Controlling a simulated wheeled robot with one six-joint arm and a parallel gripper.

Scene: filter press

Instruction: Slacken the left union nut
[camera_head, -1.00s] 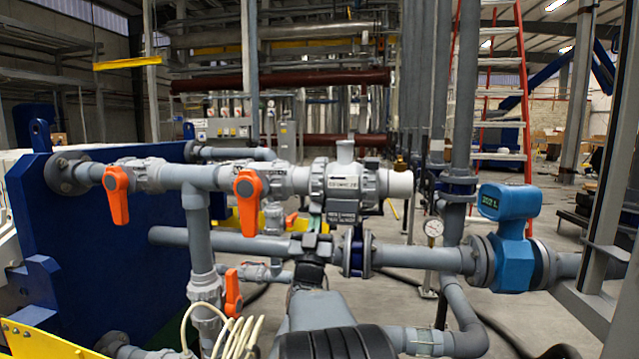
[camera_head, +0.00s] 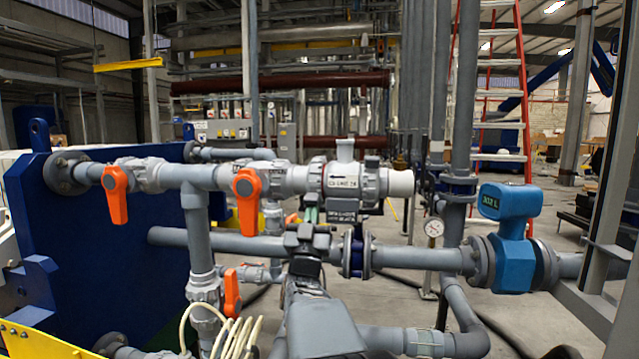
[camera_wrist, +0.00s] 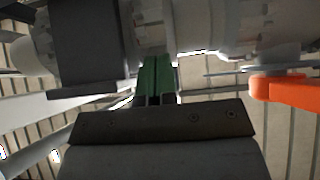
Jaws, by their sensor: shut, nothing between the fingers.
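The left union nut (camera_head: 317,180) is a grey ribbed ring at the left end of the white inline body (camera_head: 342,183) with a printed label, on the upper grey pipe. My gripper (camera_head: 312,208) is below this nut, its green fingers pointing up. In the wrist view the fingers (camera_wrist: 155,78) are together and empty, with their tips just under a pale ring, apparently the left nut (camera_wrist: 148,30). I cannot tell whether the tips touch it. The right union nut (camera_head: 373,183) is on the other side of the body.
An orange valve handle (camera_head: 247,202) hangs left of the nut; it also shows at the right of the wrist view (camera_wrist: 285,95). Another orange handle (camera_head: 115,195) is farther left. A lower grey pipe (camera_head: 420,257) runs behind my arm. A blue flow meter (camera_head: 510,237) stands right.

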